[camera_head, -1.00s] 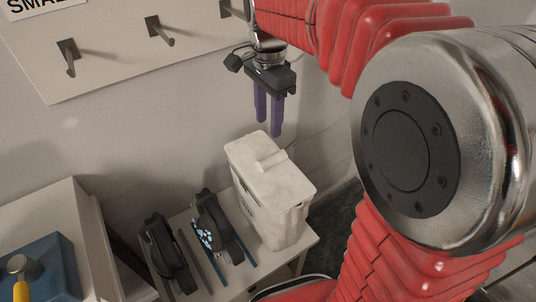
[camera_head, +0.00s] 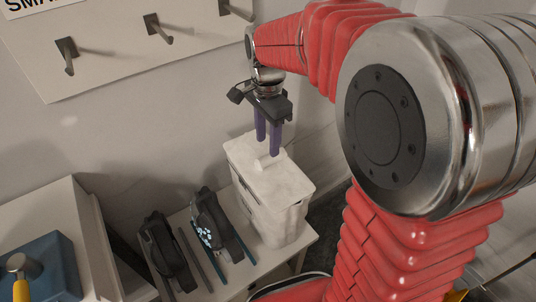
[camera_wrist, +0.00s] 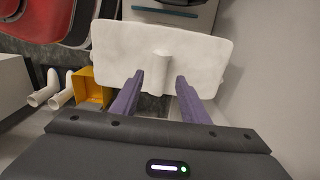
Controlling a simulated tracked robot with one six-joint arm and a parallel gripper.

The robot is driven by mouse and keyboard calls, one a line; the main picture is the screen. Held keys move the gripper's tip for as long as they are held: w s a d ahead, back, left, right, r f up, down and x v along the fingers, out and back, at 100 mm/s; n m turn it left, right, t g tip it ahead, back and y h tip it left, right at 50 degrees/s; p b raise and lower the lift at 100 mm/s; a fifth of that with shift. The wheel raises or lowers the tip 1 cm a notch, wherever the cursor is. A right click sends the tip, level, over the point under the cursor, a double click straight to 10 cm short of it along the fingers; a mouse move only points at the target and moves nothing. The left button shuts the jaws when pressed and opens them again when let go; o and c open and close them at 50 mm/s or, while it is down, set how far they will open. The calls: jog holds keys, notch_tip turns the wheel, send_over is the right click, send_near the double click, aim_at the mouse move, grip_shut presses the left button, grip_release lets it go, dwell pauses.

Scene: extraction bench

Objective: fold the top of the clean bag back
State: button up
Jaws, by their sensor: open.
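In the wrist view the fingers (camera_wrist: 158,84) stand apart, one on each side of the line of the ridge. I cannot tell whether the fingertips touch the top.
Two dark strapped items (camera_head: 165,252) stand left of the bag, one with pale blue spots (camera_head: 213,228). A blue box with a yellow-handled tool (camera_head: 40,270) sits further left. Hooks (camera_head: 158,25) stick out from the wall board above. A yellow bin (camera_wrist: 90,88) shows in the wrist view.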

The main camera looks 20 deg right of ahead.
aim_at(267, 157)
jog(key=shift+f, duration=3.2)
jog(key=shift+c, duration=0.2)
grip_shut()
